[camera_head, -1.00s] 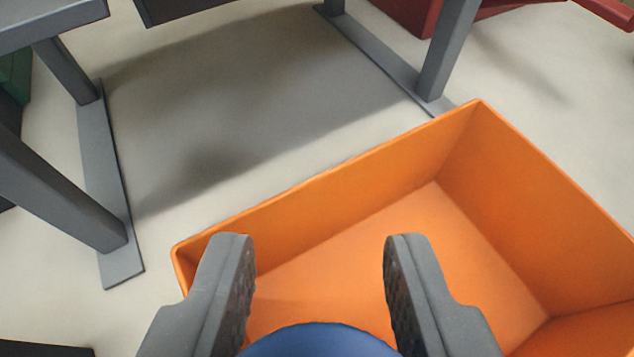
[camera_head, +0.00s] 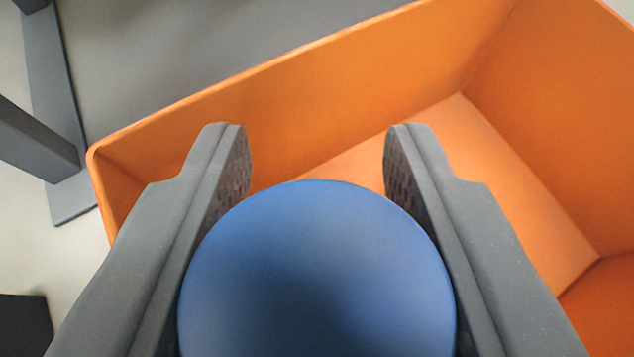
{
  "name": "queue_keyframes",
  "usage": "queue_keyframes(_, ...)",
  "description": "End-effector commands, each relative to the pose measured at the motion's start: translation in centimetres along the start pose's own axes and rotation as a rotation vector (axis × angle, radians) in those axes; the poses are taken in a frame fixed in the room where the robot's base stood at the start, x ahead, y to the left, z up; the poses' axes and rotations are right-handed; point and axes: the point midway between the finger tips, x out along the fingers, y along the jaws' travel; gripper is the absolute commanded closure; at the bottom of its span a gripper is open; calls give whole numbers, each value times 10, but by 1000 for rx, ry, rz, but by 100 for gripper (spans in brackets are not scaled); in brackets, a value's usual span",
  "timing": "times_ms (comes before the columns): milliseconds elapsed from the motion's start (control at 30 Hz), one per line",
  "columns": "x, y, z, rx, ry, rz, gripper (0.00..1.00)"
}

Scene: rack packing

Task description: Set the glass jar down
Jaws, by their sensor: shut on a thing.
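My gripper (camera_head: 316,150) is at the bottom centre, with one grey finger on each side of a round, smooth blue top (camera_head: 316,270). I take this for the lid of the glass jar. The gripper is shut on it. The glass body is hidden under the lid. The jar and fingers overlap the near left part of the orange bin (camera_head: 290,85) in the picture. Whether the jar's base touches the bin floor cannot be seen.
The visible bin floor (camera_head: 500,170) is bare to the right of the fingers. The bin's far and right walls rise around it. A grey metal stand leg (camera_head: 60,110) stands on the pale floor at the left. A dark object (camera_head: 22,322) is at the lower left.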

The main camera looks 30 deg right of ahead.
Motion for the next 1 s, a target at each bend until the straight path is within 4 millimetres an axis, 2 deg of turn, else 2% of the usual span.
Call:
queue_keyframes(367, 4, -1, 8, -1, -1, -1, 99)
queue_keyframes(400, 4, -1, 8, -1, -1, -1, 63)
queue_keyframes(433, 4, -1, 8, -2, -1, -1, 57)
queue_keyframes(767, 3, -1, 6, -1, -1, -1, 57)
queue_keyframes(900, -4, -1, -7, 0, 1, -2, 57)
queue_keyframes(1000, -14, -1, -3, -2, -1, -3, 57)
